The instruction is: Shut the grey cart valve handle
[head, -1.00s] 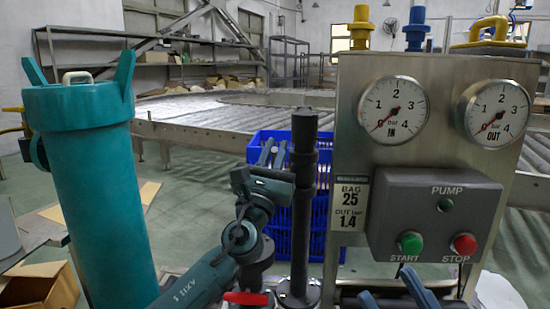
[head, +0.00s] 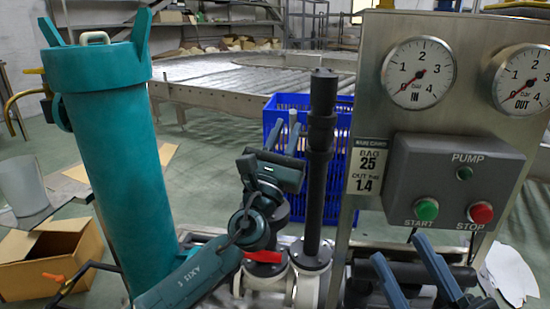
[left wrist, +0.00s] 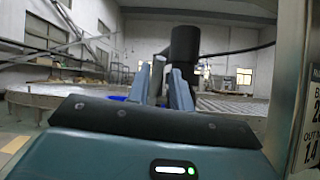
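A red valve handle (head: 262,257) sits low on the cart's pipework, partly hidden by my left arm. My left gripper (head: 284,128) is above the red handle and left of the upright black pipe (head: 321,140). My right gripper (head: 400,248) is open and empty below the pump box.
A steel panel (head: 365,110) with two gauges and a grey pump box (head: 455,175) stands at right. A blue crate (head: 340,130) is behind the black pipe. A cardboard box (head: 50,265) lies on the floor at lower left.

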